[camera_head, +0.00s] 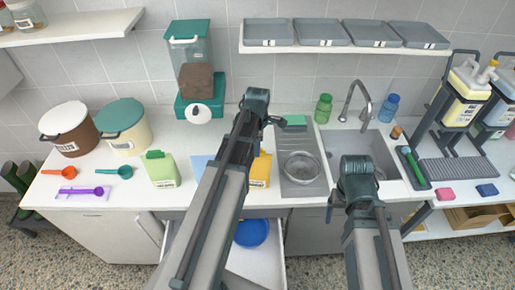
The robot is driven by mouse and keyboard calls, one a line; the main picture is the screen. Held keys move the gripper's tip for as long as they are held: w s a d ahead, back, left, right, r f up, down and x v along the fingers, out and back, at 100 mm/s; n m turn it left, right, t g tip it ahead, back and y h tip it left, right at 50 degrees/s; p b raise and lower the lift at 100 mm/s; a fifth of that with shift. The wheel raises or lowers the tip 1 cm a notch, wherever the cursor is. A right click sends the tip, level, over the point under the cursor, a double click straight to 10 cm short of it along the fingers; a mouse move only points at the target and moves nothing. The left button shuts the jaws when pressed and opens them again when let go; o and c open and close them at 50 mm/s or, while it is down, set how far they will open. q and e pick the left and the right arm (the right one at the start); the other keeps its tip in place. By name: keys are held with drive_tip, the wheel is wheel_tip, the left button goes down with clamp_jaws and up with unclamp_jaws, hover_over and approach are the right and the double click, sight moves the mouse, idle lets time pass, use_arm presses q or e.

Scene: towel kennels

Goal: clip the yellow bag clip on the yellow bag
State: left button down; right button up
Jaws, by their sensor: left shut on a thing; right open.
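The yellow bag (260,172) stands upright on the counter, left of the sink unit. My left arm crosses in front of it and hides its left part. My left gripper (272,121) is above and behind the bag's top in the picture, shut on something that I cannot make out. I cannot pick out the yellow bag clip; it may be hidden by my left gripper or arm. My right gripper (335,207) is open in front of the sink, its fingers mostly hidden by its wrist.
A green bag (162,173) with a green clip (154,154) on top stands to the left. A teal dispenser (191,70) stands behind. A metal strainer (300,168) lies beside the sink (388,182). An open drawer (262,265) below holds a blue bowl (251,233).

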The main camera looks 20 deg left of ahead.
use_arm(q)
drive_tip(key=shift+f+b, duration=0.45)
idle(0.9)
drive_tip(key=shift+c, duration=1.6)
unclamp_jaws()
drive_tip(key=shift+r, duration=0.1)
drive_tip(key=shift+r+p, duration=2.4)
drive_tip(key=shift+p, duration=0.1)
